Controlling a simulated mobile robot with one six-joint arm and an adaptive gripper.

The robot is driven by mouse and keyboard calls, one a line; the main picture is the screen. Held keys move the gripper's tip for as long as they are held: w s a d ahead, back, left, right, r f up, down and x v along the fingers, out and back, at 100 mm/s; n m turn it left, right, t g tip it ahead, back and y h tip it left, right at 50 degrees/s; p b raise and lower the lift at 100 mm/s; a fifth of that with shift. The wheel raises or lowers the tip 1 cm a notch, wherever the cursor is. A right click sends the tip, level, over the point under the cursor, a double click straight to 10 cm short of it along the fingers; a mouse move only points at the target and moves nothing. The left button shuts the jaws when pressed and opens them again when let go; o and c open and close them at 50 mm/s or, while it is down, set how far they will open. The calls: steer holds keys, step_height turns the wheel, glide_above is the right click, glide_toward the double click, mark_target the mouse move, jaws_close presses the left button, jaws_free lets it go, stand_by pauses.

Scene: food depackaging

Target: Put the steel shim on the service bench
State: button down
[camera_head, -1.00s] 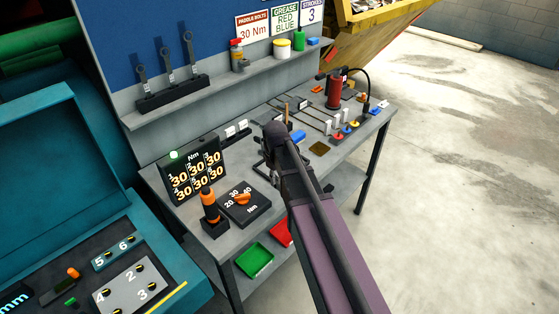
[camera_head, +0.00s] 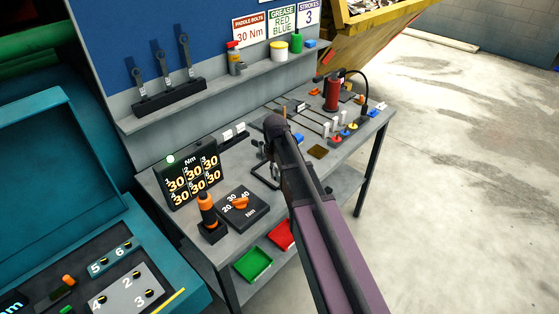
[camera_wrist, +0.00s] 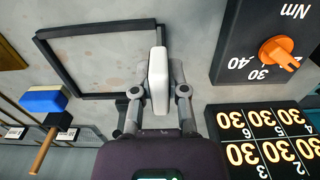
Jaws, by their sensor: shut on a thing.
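The steel shim (camera_wrist: 158,80) shows in the wrist view as a pale, narrow, round-edged piece, seen nearly edge-on. My gripper (camera_wrist: 159,90) is shut on it, one finger on each side. It is over the grey service bench (camera_wrist: 200,30), at the right side of a thin black square frame outline (camera_wrist: 68,31) on the bench top. The frame also shows in the head view (camera_head: 258,178). I cannot tell whether the shim touches the bench. In the head view my arm hides the shim and most of the gripper.
A torque dial box (camera_head: 243,207), a number display (camera_head: 190,177) and an orange-handled tool (camera_head: 208,212) stand on the near bench end. A blue block with a wooden handle (camera_wrist: 45,101) lies left in the wrist view. Red and green trays (camera_head: 253,263) sit below.

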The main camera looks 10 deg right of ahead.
steer(key=w+d, duration=0.1)
steer(key=w, duration=0.2)
steer(key=w+d, duration=0.1)
steer(key=w, duration=0.2)
steer(key=w+d+f, duration=0.1)
steer(key=w, duration=0.2)
steer(key=shift+w+b, duration=0.2)
steer(key=shift+b, duration=0.2)
steer(key=shift+w+d, duration=0.2)
steer(key=shift+w, duration=0.3)
steer(key=shift+w+d+f+b, duration=0.1)
steer(key=shift+w+f+b, duration=0.05)
steer(key=shift+f+b, duration=1.65)
steer(key=shift+b, duration=0.05)
steer(key=shift+f, duration=0.15)
steer(key=c, duration=0.7)
jaws_free()
steer(key=shift+o, duration=0.2)
steer(key=shift+r, duration=0.2)
step_height(320, 180, up, 12)
steer(key=p, duration=1.2)
